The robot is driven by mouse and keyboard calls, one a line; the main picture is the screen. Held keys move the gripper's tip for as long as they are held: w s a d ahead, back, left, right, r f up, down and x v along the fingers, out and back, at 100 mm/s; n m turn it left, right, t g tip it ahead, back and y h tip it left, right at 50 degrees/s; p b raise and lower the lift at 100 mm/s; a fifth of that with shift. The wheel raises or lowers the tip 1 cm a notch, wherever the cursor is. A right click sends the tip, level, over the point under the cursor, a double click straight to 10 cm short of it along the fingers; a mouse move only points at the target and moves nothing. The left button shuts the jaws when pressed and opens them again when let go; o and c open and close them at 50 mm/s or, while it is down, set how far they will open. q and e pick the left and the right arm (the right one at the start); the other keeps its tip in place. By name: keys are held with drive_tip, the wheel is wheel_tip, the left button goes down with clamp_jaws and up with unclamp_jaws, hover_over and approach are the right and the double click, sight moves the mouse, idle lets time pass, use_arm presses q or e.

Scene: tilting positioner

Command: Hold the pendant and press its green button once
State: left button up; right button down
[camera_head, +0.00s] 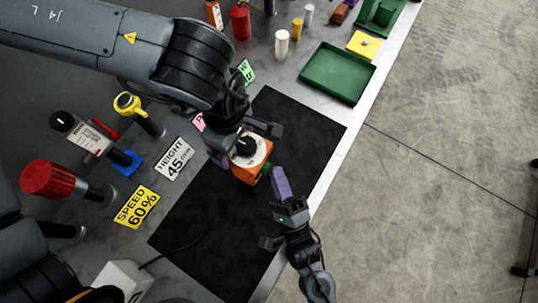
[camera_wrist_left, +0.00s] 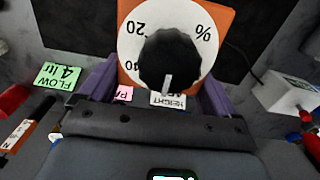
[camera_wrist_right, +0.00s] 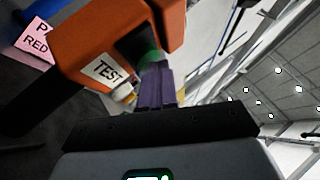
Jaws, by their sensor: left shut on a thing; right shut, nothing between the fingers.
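The orange pendant (camera_head: 247,173) is held above the black mat, with a white dial plate and a black knob (camera_head: 246,146) facing up. My left gripper (camera_wrist_left: 158,88) is shut on the pendant, its purple fingers on either side of it. The green button (camera_wrist_right: 149,56) is on the pendant's side near a white TEST label (camera_wrist_right: 105,72). My right gripper (camera_head: 277,171) is shut and empty, and its purple fingertips (camera_wrist_right: 152,72) are right at the green button. They cover part of it, and I cannot tell whether they touch it.
The black mat (camera_head: 205,240) is otherwise mostly clear. Left of it stand a red knob (camera_head: 47,178), a yellow ring-topped post (camera_head: 129,104) and a SPEED card (camera_head: 136,207). A green tray (camera_head: 338,72) lies beyond the mat. The table edge runs along the right.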

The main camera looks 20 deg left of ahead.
drive_tip(key=shift+s+d, duration=0.15)
drive_tip(key=shift+d, duration=0.6)
drive_tip(key=shift+d, duration=0.1)
drive_tip(key=shift+s+d, duration=0.2)
drive_tip(key=shift+d, duration=1)
drive_tip(key=shift+s+d, duration=0.15)
drive_tip(key=shift+d, duration=1.05)
use_arm(q)
drive_tip(key=o, duration=1.2)
drive_tip(key=shift+o, duration=0.2)
